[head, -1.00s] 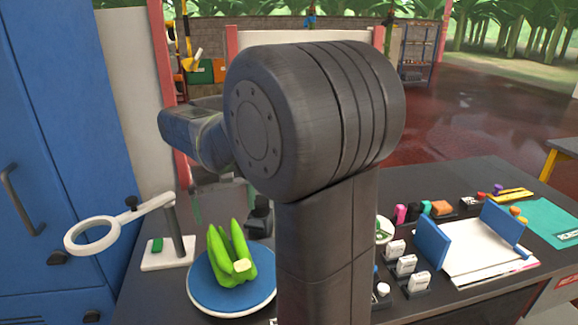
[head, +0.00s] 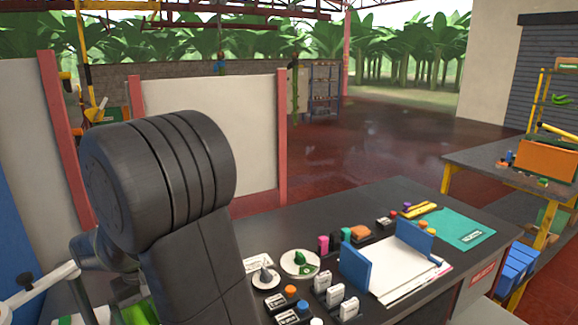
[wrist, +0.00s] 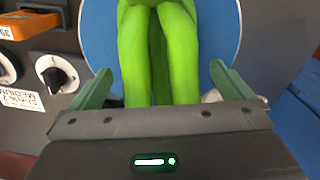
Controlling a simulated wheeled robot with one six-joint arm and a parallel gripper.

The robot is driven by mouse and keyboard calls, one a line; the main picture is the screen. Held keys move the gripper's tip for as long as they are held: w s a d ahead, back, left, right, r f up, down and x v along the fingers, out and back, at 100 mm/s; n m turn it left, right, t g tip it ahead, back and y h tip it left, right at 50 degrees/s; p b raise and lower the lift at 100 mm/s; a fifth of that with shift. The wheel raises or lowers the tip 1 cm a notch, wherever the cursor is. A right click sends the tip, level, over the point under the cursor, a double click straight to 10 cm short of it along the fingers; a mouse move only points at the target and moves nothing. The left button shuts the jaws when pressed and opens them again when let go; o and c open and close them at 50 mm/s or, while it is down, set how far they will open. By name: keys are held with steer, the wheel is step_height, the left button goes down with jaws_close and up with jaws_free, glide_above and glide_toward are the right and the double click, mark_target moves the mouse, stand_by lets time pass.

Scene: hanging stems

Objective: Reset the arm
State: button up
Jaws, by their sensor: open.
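My gripper (wrist: 160,88) shows in the wrist view with its two green fingers spread wide apart. It is open, with nothing held between the fingertips. A bunch of green bananas (wrist: 172,50) lies just beyond the fingers on a round blue plate (wrist: 97,38). In the head view my dark arm fills the lower left and my gripper is hidden. A small part of the green bunch (head: 140,313) shows at the bottom edge there.
A dark bench holds blue upright panels with papers (head: 400,272), small dials and a green mat (head: 458,228). A white magnifier arm (head: 40,288) stands at the lower left. A table with an orange box (head: 548,160) is at the right. Red floor lies open beyond.

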step_height(320, 180, down, 2)
steer(key=shift+r, duration=0.35)
stand_by(0.4)
